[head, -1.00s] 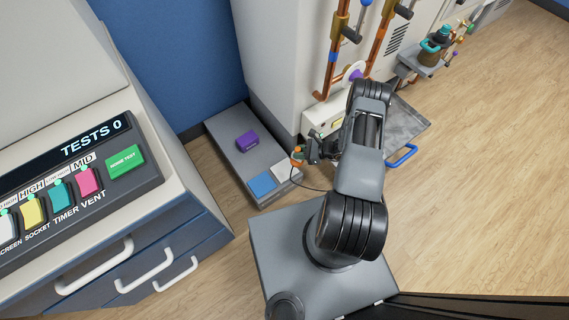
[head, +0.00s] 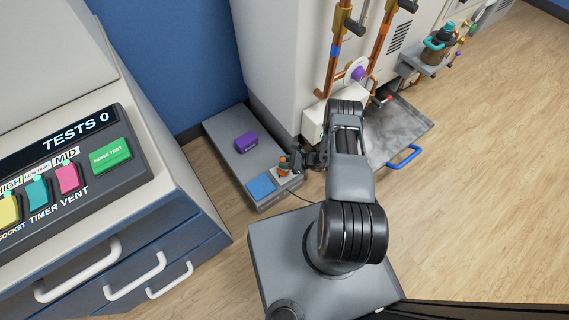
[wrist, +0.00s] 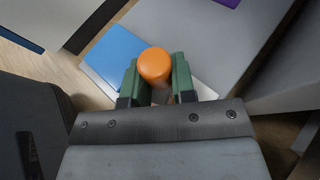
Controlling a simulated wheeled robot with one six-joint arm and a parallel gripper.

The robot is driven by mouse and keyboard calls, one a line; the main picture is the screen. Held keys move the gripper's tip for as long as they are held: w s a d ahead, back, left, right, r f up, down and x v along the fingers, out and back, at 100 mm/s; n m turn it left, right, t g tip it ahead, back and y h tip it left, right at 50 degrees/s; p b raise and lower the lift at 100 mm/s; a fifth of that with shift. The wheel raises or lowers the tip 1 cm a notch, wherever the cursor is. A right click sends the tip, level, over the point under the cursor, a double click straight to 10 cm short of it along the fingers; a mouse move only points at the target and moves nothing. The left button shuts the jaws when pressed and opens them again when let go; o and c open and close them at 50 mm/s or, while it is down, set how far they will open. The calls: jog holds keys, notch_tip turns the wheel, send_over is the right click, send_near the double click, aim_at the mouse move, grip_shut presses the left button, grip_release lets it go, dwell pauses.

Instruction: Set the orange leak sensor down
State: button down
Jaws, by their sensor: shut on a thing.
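The orange leak sensor (wrist: 154,66) is between the green fingers of my gripper (wrist: 156,82) in the wrist view, with its round orange top showing. My gripper is shut on it. In the head view the sensor (head: 284,164) is small and upright, over the white square at the near end of the grey bench (head: 226,129). My gripper (head: 292,164) reaches it from the right. I cannot tell whether the sensor's base touches the white square, as the fingers hide much of it in the wrist view.
A blue square (head: 260,186) lies beside the white square (head: 288,178). A purple block (head: 246,142) sits farther back on the bench. A white cabinet with copper pipes (head: 340,45) and a grey tray with a blue handle (head: 404,157) stand to the right. A button console (head: 75,160) is at left.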

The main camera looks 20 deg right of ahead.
jog(key=shift+f, duration=0.1)
jog(key=c, duration=0.9)
grip_release()
jog(key=shift+c, duration=0.2)
jog(key=shift+r, duration=0.2)
jog(key=shift+s+d+r, duration=0.1)
jog(key=shift+d+r, duration=0.1)
jog(key=shift+d, duration=0.15)
jog(key=p+v, duration=0.2)
jog(key=v, duration=0.9)
jog(key=shift+p, duration=0.35)
jog(key=shift+s+d, duration=0.1)
jog(key=shift+s, duration=0.05)
